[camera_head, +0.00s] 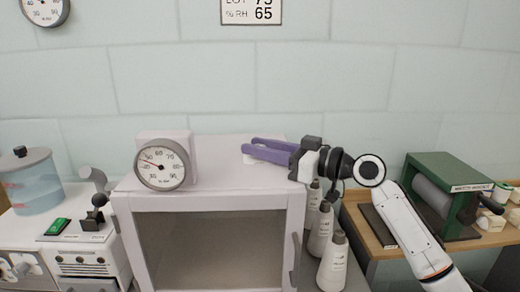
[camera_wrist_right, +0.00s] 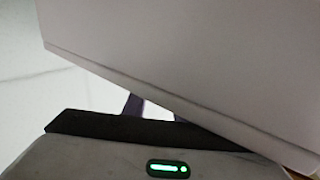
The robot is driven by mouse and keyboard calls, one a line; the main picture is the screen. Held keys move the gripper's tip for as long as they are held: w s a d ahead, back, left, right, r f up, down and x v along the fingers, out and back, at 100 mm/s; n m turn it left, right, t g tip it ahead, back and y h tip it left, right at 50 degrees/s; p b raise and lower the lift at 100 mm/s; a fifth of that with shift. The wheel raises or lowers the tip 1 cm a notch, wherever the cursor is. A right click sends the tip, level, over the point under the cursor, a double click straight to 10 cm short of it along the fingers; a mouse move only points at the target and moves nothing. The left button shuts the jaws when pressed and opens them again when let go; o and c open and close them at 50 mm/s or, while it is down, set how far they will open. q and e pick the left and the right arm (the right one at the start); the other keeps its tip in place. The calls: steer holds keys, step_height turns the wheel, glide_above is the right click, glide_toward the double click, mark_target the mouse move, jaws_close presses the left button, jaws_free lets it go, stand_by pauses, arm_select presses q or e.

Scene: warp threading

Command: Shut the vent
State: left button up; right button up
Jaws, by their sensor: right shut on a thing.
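The pale cabinet (camera_head: 124,205) stands in the middle of the head view, with a closed glass front. A small white piece, apparently the vent (camera_head: 247,160), shows on its top towards the back. My right gripper (camera_head: 252,149) reaches in from the right over the cabinet top. Its purple fingers are at this white piece and shut on it; the fingers hide much of the piece. In the right wrist view a purple finger (camera_wrist_right: 133,104) shows only in part, behind a large pale surface, and its tip is hidden. My left gripper is in neither view.
A round dial gauge (camera_head: 162,166) stands on the cabinet top, left of my gripper. White bottles (camera_head: 333,262) stand right of the cabinet, below my right wrist. A green machine with a roller (camera_head: 446,172) is on the wooden table at right. A clear tank (camera_head: 33,185) is at left.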

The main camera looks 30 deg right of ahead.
steer(key=shift+d+f+n+g+y+b, duration=0.1)
steer(key=shift+n+g+y+b, duration=0.7)
steer(key=shift+b, duration=0.8)
steer(key=shift+f+n+g+y+b, duration=0.1)
steer(key=shift+n+g+y+b, duration=0.35)
steer(key=shift+y+b, duration=0.9)
steer(key=shift+r+n+g+y+b, duration=0.15)
steer(key=shift+n+g+y+b, duration=0.2)
steer(key=shift+n+g+b, duration=0.25)
steer(key=shift+r+n+g+y, duration=0.2)
steer(key=shift+n+g+y, duration=0.55)
steer(key=shift+n+y, duration=0.15)
steer(key=shift+n+g+y, duration=0.5)
steer(key=shift+n+g, duration=0.15)
steer(key=shift+g, duration=0.35)
steer(key=shift+n+g+y+p, duration=0.5)
steer(key=shift+n+g, duration=0.2)
steer(key=shift+g, duration=0.3)
steer(key=shift+f+n+g, duration=0.1)
steer(key=shift+n+g, duration=0.2)
steer(key=shift+g, duration=0.1)
steer(key=o, duration=1)
